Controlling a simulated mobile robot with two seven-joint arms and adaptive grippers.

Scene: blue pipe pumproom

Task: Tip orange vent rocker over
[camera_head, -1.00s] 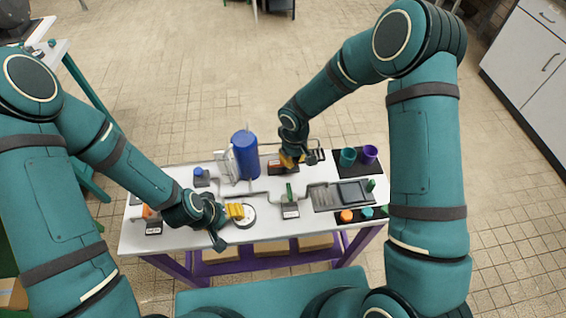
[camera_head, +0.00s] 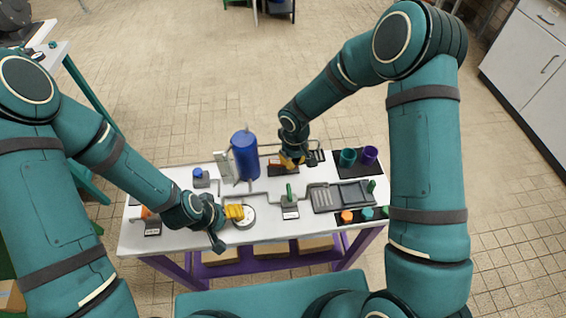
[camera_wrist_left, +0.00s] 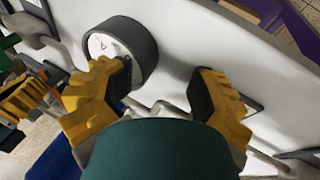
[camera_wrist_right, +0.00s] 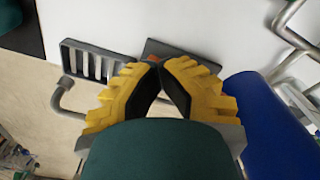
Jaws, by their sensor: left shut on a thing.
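A small orange piece (camera_wrist_right: 152,57), which looks like the vent rocker, shows on a dark plate (camera_wrist_right: 180,50) in the right wrist view. It is mostly hidden by my right gripper (camera_wrist_right: 158,66), whose fingertips meet just over it. In the head view my right gripper (camera_head: 290,162) is low at the back of the bench and covers most of that spot. My left gripper (camera_head: 234,212) is beside the round white gauge (camera_head: 243,217). In the left wrist view my left gripper (camera_wrist_left: 163,85) has one finger overlapping the gauge's dark rim (camera_wrist_left: 148,50); what it holds is unclear.
A blue cylinder (camera_head: 245,157) stands left of my right gripper. A green-handled valve (camera_head: 290,207), a grey tray (camera_head: 342,196) and teal and purple cups (camera_head: 369,155) are on the bench (camera_head: 270,228).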

